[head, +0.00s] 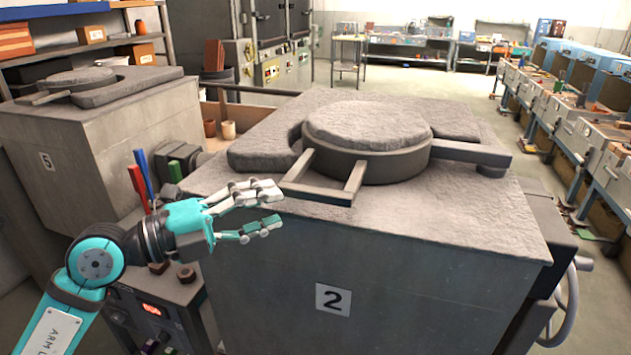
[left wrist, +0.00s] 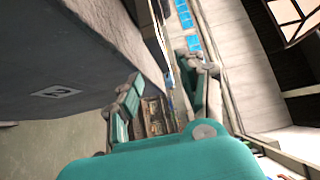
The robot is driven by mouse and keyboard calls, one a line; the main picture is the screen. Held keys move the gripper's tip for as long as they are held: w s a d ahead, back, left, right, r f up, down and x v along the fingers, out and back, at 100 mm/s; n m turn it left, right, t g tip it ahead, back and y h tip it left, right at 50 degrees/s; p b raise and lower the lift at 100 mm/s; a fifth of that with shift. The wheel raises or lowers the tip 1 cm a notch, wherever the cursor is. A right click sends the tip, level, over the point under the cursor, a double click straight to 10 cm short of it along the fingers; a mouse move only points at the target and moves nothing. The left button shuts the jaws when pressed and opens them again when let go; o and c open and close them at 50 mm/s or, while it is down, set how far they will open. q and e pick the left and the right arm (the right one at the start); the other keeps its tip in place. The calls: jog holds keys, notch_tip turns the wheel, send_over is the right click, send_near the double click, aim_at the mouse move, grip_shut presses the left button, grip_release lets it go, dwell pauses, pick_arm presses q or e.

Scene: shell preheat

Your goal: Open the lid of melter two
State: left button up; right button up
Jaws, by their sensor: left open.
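Melter two (head: 400,290) is a large grey block with a plate marked 2 (head: 333,299) on its front. Its round grey lid (head: 368,124) lies flat over the top, shut. A dark bar handle (head: 328,190) sticks out from the lid toward the front left, and a hinge arm (head: 470,152) runs to the right. My left gripper (head: 276,208) is open and empty, its fingers pointing right, just left of the handle and apart from it. In the left wrist view, its fingers (left wrist: 170,76) are spread, with the melter's side at the left. My right gripper is not in view.
Melter five (head: 75,150) stands at the left with its own lid (head: 80,80). A control box with a red display (head: 151,309) is below my left arm. Red, blue and green upright pieces (head: 142,172) stand behind the gripper.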

aim_at(308, 197)
pick_arm(q)
jog(key=p+x, duration=0.2)
jog(key=x, duration=0.6)
jog(key=shift+w+d, duration=0.2)
jog(key=shift+d, duration=0.05)
grip_shut()
